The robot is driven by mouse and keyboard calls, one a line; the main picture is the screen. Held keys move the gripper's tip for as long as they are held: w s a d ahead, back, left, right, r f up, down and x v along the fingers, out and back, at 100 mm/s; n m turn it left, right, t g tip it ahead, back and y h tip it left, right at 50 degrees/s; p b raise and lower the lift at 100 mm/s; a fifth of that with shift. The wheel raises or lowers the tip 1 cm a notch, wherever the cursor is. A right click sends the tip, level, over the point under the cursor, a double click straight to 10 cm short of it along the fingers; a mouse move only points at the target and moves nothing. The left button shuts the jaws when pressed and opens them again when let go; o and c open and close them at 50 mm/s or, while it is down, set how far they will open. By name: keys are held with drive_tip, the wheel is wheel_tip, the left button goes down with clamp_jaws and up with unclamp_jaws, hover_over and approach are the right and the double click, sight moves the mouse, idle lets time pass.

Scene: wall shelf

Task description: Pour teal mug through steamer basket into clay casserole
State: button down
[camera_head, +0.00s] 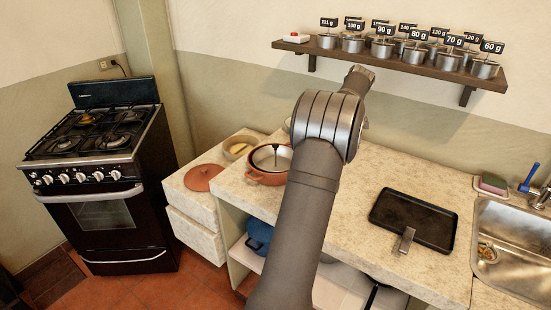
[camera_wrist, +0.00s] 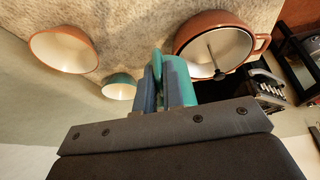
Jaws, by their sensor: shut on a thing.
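The clay casserole (camera_head: 265,178) stands on the counter left of my arm, with the pale round steamer basket (camera_head: 264,158) and its dark centre post inside it. In the wrist view the casserole (camera_wrist: 264,43) is at the upper right, and the basket (camera_wrist: 226,52) fills its opening. My gripper (camera_wrist: 163,78) is shut on the teal mug (camera_wrist: 189,92), seen only in part behind and beside the fingers, left of and below the casserole in that picture. The mug's opening and contents are hidden. My arm hides the gripper and mug in the head view.
A terracotta lid (camera_head: 203,178) and a bowl (camera_head: 240,147) lie left of the casserole. The wrist view shows a terracotta bowl (camera_wrist: 62,48) and a small teal bowl (camera_wrist: 119,86). A black tray (camera_head: 414,220) lies right. A wall shelf (camera_head: 390,62) holds several labelled metal pots.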

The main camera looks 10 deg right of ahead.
drive_tip(key=w+a+n, duration=0.1)
drive_tip(key=n, duration=0.1)
drive_tip(key=w+a+n+g+y, duration=0.1)
drive_tip(key=n, duration=0.1)
drive_tip(key=w+a+n, duration=0.1)
drive_tip(key=a, duration=0.1)
drive_tip(key=shift+w+r+n+g+y, duration=0.2)
drive_tip(key=shift+r+n+g+y, duration=0.1)
drive_tip(key=shift+r+n, duration=0.1)
drive_tip(key=shift+w+a+r+n+g, duration=0.15)
drive_tip(key=shift+w+a+n+g, duration=0.1)
drive_tip(key=shift+a+n, duration=0.4)
drive_tip(key=shift+w+a+r+n+g, duration=0.15)
drive_tip(key=shift+w+a+n+g, duration=0.15)
drive_tip(key=shift+n, duration=0.55)
drive_tip(key=shift+s, duration=0.1)
drive_tip(key=shift+f, duration=0.1)
drive_tip(key=shift+s+a+f+g, duration=0.15)
drive_tip(key=shift+f+g, duration=0.1)
drive_tip(key=shift+f, duration=0.2)
drive_tip(key=shift+f+h, duration=0.8)
drive_tip(key=shift+h, duration=0.3)
drive_tip(key=shift+w+a+r+h, duration=0.1)
drive_tip(key=shift+w+a+h, duration=0.15)
drive_tip(key=shift+h, duration=0.45)
